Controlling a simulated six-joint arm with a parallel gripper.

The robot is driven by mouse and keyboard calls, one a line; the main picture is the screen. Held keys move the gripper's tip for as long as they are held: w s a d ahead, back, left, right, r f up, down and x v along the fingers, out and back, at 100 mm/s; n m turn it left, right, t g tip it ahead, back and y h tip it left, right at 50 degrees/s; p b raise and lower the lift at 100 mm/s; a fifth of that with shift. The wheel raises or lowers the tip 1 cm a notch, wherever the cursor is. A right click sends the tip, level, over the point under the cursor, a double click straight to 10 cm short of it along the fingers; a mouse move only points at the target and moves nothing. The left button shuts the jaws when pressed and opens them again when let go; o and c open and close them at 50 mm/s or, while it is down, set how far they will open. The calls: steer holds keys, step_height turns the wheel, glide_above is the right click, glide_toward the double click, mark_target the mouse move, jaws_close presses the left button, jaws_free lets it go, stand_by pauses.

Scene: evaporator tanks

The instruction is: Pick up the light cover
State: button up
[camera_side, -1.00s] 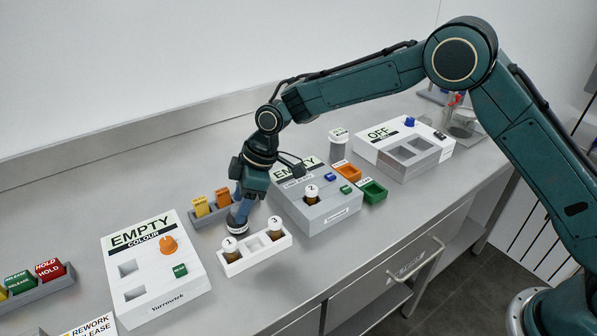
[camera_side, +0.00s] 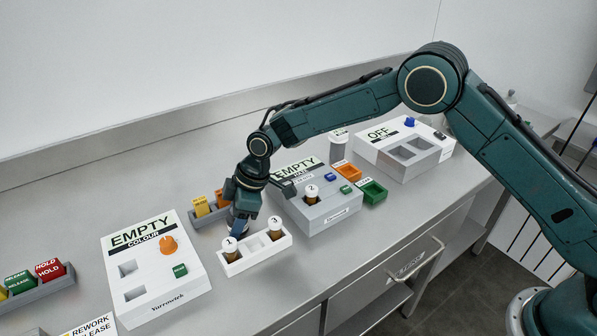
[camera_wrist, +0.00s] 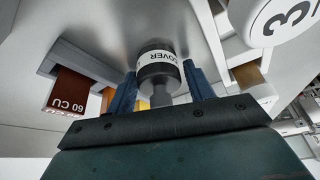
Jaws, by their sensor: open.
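The light cover (camera_wrist: 157,72) is a dark cylinder with a white lettered band and a narrower grey knob. In the wrist view it lies between the two blue fingers of my gripper (camera_wrist: 160,92), with a gap showing at the finger sides. My gripper is open. In the side view my gripper (camera_side: 240,222) is low over the bench, beside the back left end of the white vial rack, and largely hides the cover. Whether a finger touches the cover I cannot tell.
The white rack (camera_side: 258,260) holds vials 1 (camera_side: 231,250) and 3 (camera_side: 274,229), close to my gripper. The white COLOUR instrument (camera_side: 150,290) is left; the grey instrument (camera_side: 330,218) with vial 2 is right.

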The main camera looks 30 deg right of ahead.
steer(key=shift+c, duration=0.4)
steer(key=c, duration=0.7)
steer(key=shift+o, duration=0.2)
steer(key=shift+r, duration=0.1)
step_height(320, 180, up, 20)
stand_by(0.8)
